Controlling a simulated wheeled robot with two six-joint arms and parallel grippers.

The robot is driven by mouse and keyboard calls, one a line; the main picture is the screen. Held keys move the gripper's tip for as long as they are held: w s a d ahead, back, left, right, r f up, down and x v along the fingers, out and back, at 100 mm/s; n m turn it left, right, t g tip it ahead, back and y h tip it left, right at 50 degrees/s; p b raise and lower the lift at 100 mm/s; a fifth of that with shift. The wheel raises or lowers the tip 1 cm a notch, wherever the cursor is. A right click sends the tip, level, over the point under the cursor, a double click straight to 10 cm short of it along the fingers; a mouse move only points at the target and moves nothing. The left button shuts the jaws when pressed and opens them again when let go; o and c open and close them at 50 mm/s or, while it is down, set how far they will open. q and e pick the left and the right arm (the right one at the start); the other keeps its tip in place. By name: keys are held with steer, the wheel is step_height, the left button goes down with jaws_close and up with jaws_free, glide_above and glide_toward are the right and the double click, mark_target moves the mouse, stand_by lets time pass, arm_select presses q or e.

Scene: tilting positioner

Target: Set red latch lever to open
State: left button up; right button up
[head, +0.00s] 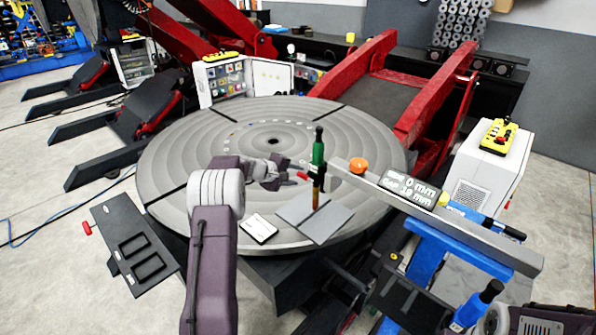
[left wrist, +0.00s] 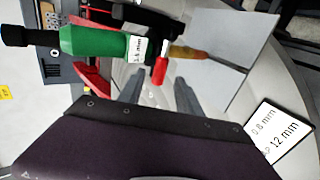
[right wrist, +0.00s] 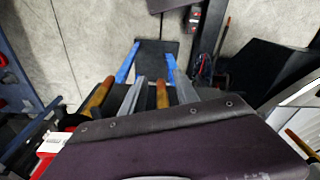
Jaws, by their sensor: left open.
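The red latch lever (head: 302,176) sticks out sideways from an upright green-handled tool (head: 318,152) with a black top and a brass-coloured lower part. In the left wrist view the lever (left wrist: 159,70) hangs from the lower end of the green handle (left wrist: 95,43). My left gripper (head: 289,176) is open just left of the lever. In the left wrist view its fingertips (left wrist: 158,80) lie either side of the lever's tip; whether they touch it I cannot tell. My right gripper (right wrist: 160,85) is open, pointing at the floor area, away from the lever.
The tool stands by a grey plate (head: 312,222) on the round grey turntable (head: 200,150). A white label card (head: 259,228) lies nearby. A brass-coloured rod (right wrist: 162,96) shows between the right fingers.

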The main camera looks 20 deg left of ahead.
arm_select(q)
steer(key=shift+x, duration=1)
steer(key=shift+d, duration=0.15)
jaws_close()
stand_by(0.5)
